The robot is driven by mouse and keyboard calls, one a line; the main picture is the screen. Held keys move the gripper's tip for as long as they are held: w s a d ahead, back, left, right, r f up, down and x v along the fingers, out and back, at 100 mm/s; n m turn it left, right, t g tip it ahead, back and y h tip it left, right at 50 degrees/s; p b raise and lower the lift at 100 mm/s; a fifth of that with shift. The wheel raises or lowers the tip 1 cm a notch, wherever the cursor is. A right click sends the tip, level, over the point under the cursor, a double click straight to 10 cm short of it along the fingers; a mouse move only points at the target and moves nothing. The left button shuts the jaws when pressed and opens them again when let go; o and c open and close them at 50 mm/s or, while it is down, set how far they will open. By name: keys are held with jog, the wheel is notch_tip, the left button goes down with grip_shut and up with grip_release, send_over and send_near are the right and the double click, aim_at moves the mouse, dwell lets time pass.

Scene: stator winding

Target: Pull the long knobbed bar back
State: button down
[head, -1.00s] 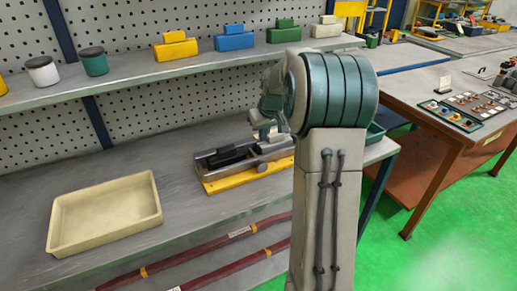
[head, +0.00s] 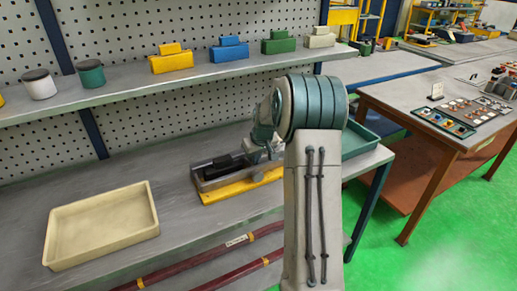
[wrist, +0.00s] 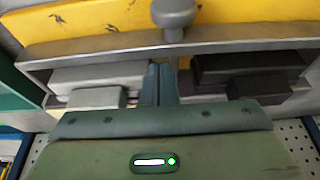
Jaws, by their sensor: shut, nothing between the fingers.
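The long knobbed bar (wrist: 110,49) is a grey metal strip running across the wrist view. Its round grey knob (wrist: 173,14) stands on the side away from my palm, over the yellow base (wrist: 80,22). My gripper (wrist: 163,72) is shut and empty. Its fingers point down between a pale grey block (wrist: 98,78) and a black block (wrist: 245,68), on the palm side of the bar. The fingertips are close to the bar; I cannot tell whether they touch it. In the head view the fixture's yellow base (head: 222,193) shows, but my arm hides the fingers.
A cream tray (head: 100,228) lies left on the grey bench, with clear bench between it and the fixture. A green bin (head: 358,140) stands to the right. A shelf (head: 120,98) with coloured blocks and jars runs above, before a pegboard.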

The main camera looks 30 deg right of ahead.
jog(key=shift+x, duration=0.9)
jog(key=shift+s+f+b, duration=0.1)
jog(key=shift+s+b, duration=0.6)
jog(key=shift+s, duration=0.5)
jog(key=p+v, duration=0.4)
jog(key=v, duration=0.6)
jog(key=shift+w, duration=0.15)
